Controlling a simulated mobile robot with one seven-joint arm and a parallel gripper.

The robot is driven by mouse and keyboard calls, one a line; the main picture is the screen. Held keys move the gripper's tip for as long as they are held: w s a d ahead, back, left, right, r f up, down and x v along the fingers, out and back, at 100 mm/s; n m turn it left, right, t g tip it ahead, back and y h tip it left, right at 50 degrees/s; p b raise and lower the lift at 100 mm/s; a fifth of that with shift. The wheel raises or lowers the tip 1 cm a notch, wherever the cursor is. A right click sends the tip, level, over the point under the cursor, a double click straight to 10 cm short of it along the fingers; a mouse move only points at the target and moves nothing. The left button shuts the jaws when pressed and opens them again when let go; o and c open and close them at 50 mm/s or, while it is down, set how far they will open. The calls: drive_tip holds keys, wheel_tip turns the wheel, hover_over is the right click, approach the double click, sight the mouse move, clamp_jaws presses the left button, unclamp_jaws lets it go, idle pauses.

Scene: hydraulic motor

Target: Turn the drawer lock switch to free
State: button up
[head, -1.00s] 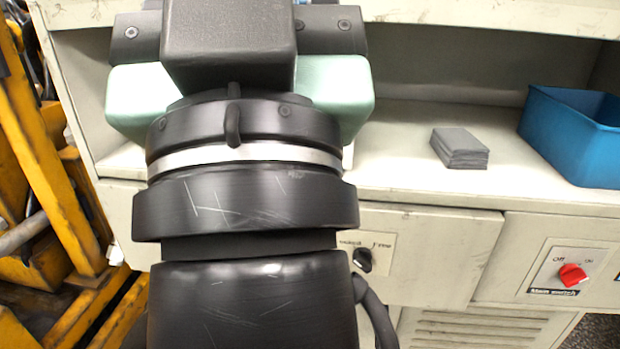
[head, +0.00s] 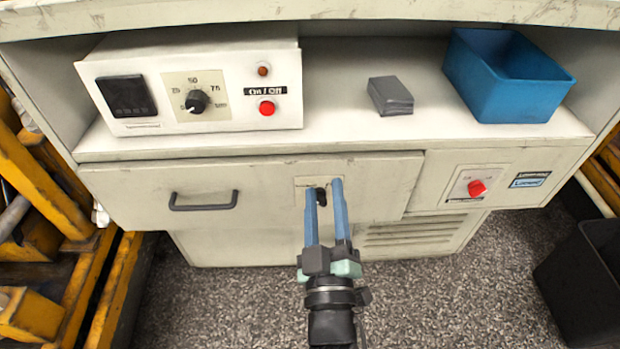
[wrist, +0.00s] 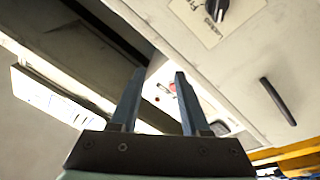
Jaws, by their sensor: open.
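The drawer lock switch (head: 321,196) is a black knob on a beige label plate at the right part of the drawer front. In the head view it shows between the blue fingers of my gripper (head: 323,186), which partly hide it and its label. In the wrist view the switch (wrist: 216,8) is at the top edge, up and right of the fingertips (wrist: 159,72), and apart from them. My gripper is open, with nothing between its fingers. I cannot tell which setting the knob points to. The drawer (head: 260,190) looks closed.
The drawer handle (head: 204,201) is left of the switch. A red main switch (head: 477,188) is to the right. A control box (head: 220,95), grey block (head: 390,96) and blue bin (head: 510,78) stand on the shelf above. A black bin (head: 588,280) is on the floor at right.

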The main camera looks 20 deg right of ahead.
drive_tip(key=n+g+y+p, duration=0.1)
drive_tip(key=n+g+p, duration=0.1)
drive_tip(key=p, duration=0.1)
approach(320, 204)
drive_tip(key=v, duration=0.4)
drive_tip(key=b+x, duration=0.2)
drive_tip(key=x, duration=1)
drive_tip(key=shift+w+d, duration=0.1)
drive_tip(key=shift+w, duration=0.15)
clamp_jaws()
